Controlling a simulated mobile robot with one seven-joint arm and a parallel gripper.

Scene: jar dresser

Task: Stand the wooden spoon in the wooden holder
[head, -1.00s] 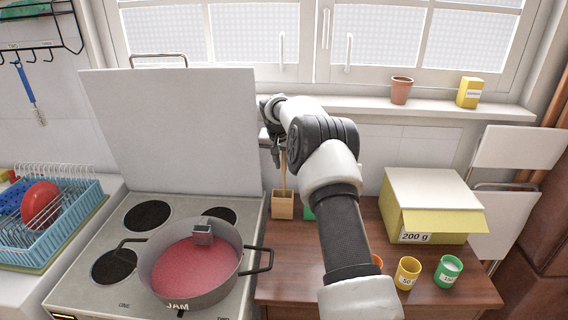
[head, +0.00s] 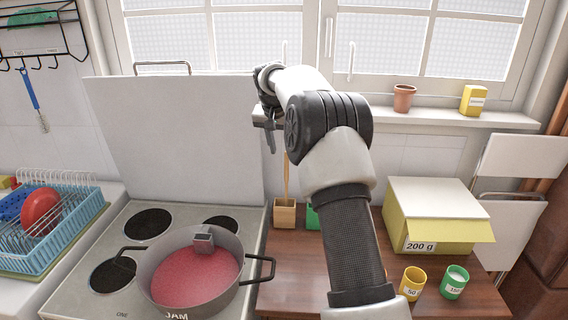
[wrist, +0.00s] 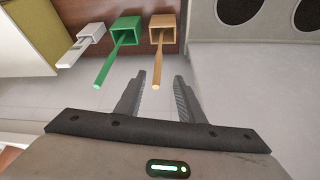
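The wooden spoon (head: 286,176) stands in the wooden holder (head: 284,215), leaning slightly, on the brown worktop right of the stove. In the wrist view, the spoon's handle (wrist: 160,66) rises from the open wooden holder (wrist: 163,22) toward the camera. My gripper (head: 270,145) is above and a little left of the handle's top in the head view. In the wrist view, my gripper (wrist: 159,90) is open, with a clear gap between its fingers and the handle's end showing in line with that gap. Nothing is held. The spoon's lower end is hidden inside the holder.
A green holder (wrist: 124,28) with a green handle (wrist: 106,68) stands beside the wooden one. The jam pot (head: 195,270) sits on the stove, before an upright white panel (head: 175,130). A yellow box (head: 428,220) and cups stand right.

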